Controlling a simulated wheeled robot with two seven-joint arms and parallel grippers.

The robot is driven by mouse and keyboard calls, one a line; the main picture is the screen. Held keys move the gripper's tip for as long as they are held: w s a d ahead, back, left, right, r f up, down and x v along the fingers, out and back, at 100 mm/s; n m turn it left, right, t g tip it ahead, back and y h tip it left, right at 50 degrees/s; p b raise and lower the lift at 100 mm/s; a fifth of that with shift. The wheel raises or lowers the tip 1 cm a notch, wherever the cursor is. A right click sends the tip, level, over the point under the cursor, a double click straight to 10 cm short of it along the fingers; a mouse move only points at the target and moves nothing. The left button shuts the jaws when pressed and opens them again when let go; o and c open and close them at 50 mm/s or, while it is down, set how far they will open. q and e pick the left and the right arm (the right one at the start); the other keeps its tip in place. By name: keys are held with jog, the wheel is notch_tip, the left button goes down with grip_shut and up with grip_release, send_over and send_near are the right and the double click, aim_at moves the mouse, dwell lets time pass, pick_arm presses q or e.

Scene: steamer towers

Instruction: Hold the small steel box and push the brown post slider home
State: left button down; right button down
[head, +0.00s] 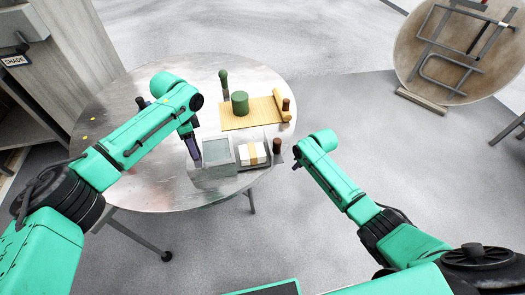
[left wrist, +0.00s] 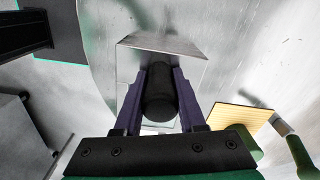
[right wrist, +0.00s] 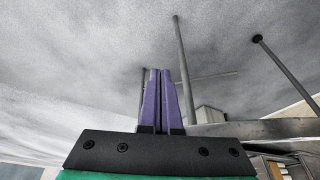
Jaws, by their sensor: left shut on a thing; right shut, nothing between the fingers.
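The small steel box (head: 213,171) stands near the front edge of the round steel table, with a greyish top. A slider with a brown post (head: 277,146) sticks out at its right side. A white block with a tan band (head: 253,154) lies between box and post. My left gripper (head: 194,149) is at the box's left side. In the left wrist view it is shut on a black post (left wrist: 160,95), with a steel plate beyond. My right gripper (right wrist: 161,72) is shut and empty, right of the brown post; its fingers are hard to see in the head view.
The table (head: 150,185) is bare at the front left. A tilted round table (head: 465,75) stands far right.

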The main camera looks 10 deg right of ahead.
aim_at(252, 148)
jog(key=w+a+r+n, duration=0.1)
jog(key=a+r+n, duration=0.1)
jog(key=r, duration=0.8)
jog(key=w+a+r+n, duration=0.2)
jog(key=r, duration=0.9)
jog(key=shift+g, duration=0.3)
notch_tip(252, 148, down, 9)
jog(key=shift+s+f, duration=0.1)
jog(key=shift+f, duration=0.1)
jog(key=shift+a, duration=0.1)
jog(key=shift+a, duration=5.9)
jog(key=shift+r, duration=0.1)
